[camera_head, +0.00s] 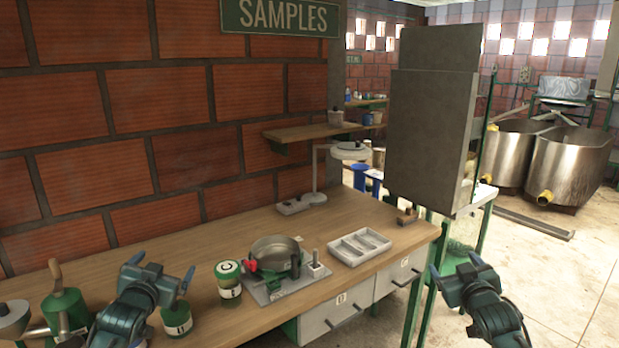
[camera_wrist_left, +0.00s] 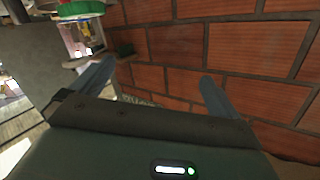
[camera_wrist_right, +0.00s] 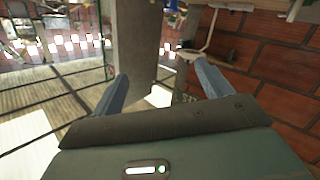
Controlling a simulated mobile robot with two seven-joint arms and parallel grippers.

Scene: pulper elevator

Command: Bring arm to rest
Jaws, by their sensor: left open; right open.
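My left gripper (camera_head: 163,270) is at the lower left of the head view, in front of the wooden bench (camera_head: 215,250). Its fingers are spread and empty, and they also stand apart in the left wrist view (camera_wrist_left: 155,78). My right gripper (camera_head: 464,270) is at the lower right, just right of the bench's end, over the floor. Its fingers are spread and empty too, as the right wrist view (camera_wrist_right: 160,74) shows. Neither gripper visibly holds or touches anything. The left arm hides part of the bench's near left corner.
Another canister (camera_head: 177,320) is close beside my left gripper. A grey column (camera_head: 430,130) rises behind the bench's right end.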

